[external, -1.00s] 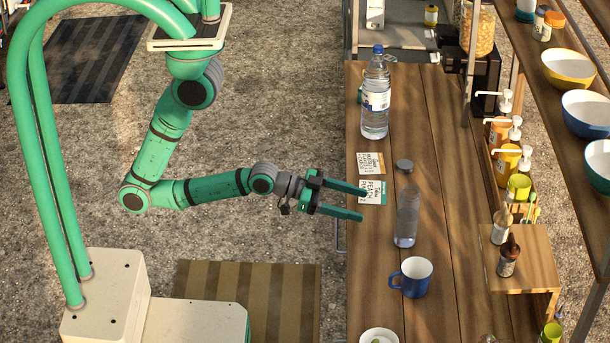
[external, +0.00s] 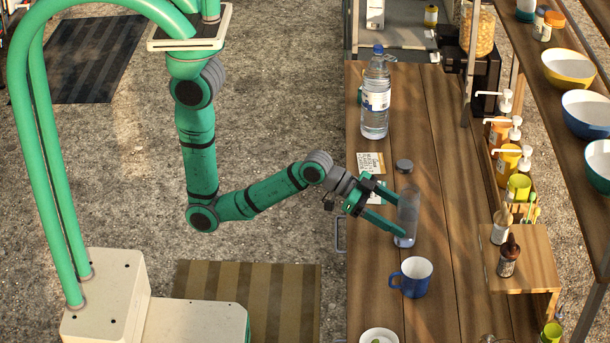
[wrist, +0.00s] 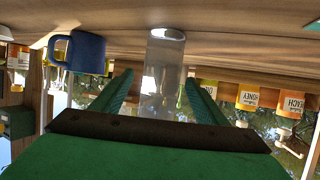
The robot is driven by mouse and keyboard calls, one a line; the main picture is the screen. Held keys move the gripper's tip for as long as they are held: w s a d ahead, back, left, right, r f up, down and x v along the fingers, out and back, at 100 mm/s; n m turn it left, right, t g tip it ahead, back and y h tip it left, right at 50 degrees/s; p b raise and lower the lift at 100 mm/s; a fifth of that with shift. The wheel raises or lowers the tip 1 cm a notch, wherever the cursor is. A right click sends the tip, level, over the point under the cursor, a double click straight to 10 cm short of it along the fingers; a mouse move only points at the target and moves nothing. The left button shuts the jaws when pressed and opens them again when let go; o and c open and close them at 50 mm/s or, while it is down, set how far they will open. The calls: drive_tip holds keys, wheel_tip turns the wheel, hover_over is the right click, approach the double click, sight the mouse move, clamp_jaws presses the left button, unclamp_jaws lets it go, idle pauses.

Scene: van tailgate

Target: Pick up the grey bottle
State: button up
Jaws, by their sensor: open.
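The grey bottle (external: 408,212), translucent with a dark cap, stands upright on the wooden counter (external: 375,320). My gripper (external: 402,214) is open at the bottle, its green fingers reaching it from the left. In the wrist view, which is upside down, the bottle (wrist: 162,75) shows ahead between the two open fingers (wrist: 155,95). I cannot tell whether either finger touches it. The gripper hides part of the bottle in the external view.
A blue mug (external: 411,277) stands close to the bottle on the near side. A large water bottle (external: 376,95) and paper cards (external: 371,163) are farther back. Pump bottles (external: 507,160) and a small wooden stand (external: 525,262) line the right side.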

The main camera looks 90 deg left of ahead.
sight(416, 225)
drive_tip(key=shift+r+x, duration=0.1)
drive_tip(key=shift+x, duration=1.45)
drive_tip(key=shift+r+x, duration=0.15)
drive_tip(key=shift+x, duration=1.4)
drive_tip(key=shift+w+a, duration=0.1)
drive_tip(key=c, duration=1.4)
